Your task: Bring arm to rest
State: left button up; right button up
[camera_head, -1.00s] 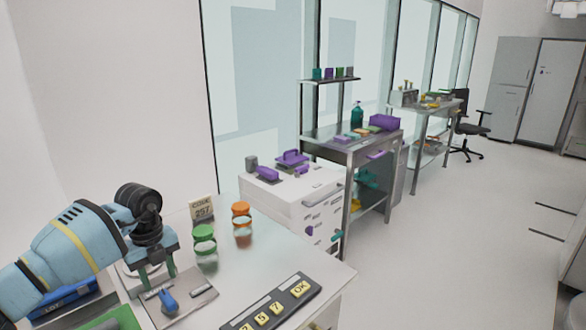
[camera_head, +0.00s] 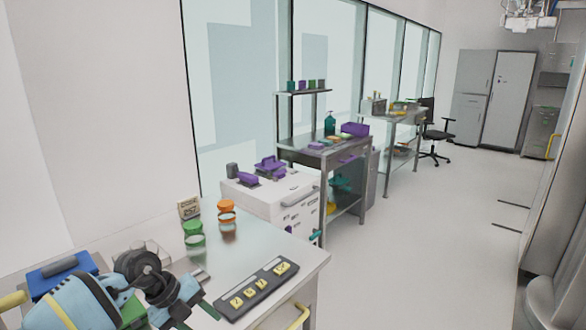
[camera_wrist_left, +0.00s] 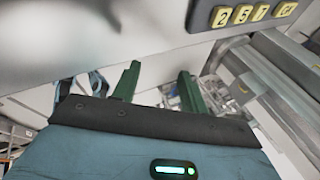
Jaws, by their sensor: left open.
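My left arm comes in from the lower left in the head view, light blue with a yellow band and a black wrist. My left gripper (camera_head: 196,316) is at the bottom of that view, beside the near counter's front edge, its green fingers pointing down and to the right. In the left wrist view my left gripper (camera_wrist_left: 158,85) shows two green fingers spread apart with nothing between them. It is open and empty. My right gripper is not in view.
The counter (camera_head: 250,250) holds a keypad panel (camera_head: 258,287), a green-lidded jar (camera_head: 193,233), an orange-lidded jar (camera_head: 227,212), a small sign (camera_head: 188,207) and a blue box (camera_head: 62,272). A white drawer cabinet (camera_head: 285,205) stands beyond. Floor at right is clear.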

pick_arm(q)
jog(key=s+d+r+n+t+h, duration=0.1)
jog(key=s+d+r+t+h, duration=0.2)
jog(key=d+h, duration=0.35)
jog(key=s+d+r+n+t+h, duration=0.2)
jog(key=s+d+t+h, duration=0.15)
jog(key=d, duration=0.55)
jog(key=s+a+f+n+t+y, duration=0.3)
jog(key=s+a+f+n+y, duration=0.15)
jog(key=a+n+y, duration=0.5)
jog(key=s+a+f+n+t+y, duration=0.35)
jog(key=a+f+n+y, duration=0.2)
jog(key=n, duration=0.65)
jog(key=s+a+f+n+g, duration=0.1)
jog(key=s+f+g, duration=0.25)
jog(key=s, duration=0.65)
jog(key=s+a+f+n+g, duration=0.1)
jog(key=s+f+g, duration=0.1)
jog(key=s+g, duration=0.5)
jog(key=s+a+f+g, duration=0.2)
jog(key=s+f+g, duration=0.1)
jog(key=s, duration=0.9)
jog(key=w+d+f+t+h, duration=0.1)
jog(key=w+d+f+t, duration=0.2)
jog(key=w+f+t, duration=0.2)
jog(key=shift+w+d+f+t, duration=0.15)
jog(key=shift+w+f+t, duration=0.2)
jog(key=shift+f+t, duration=1.7)
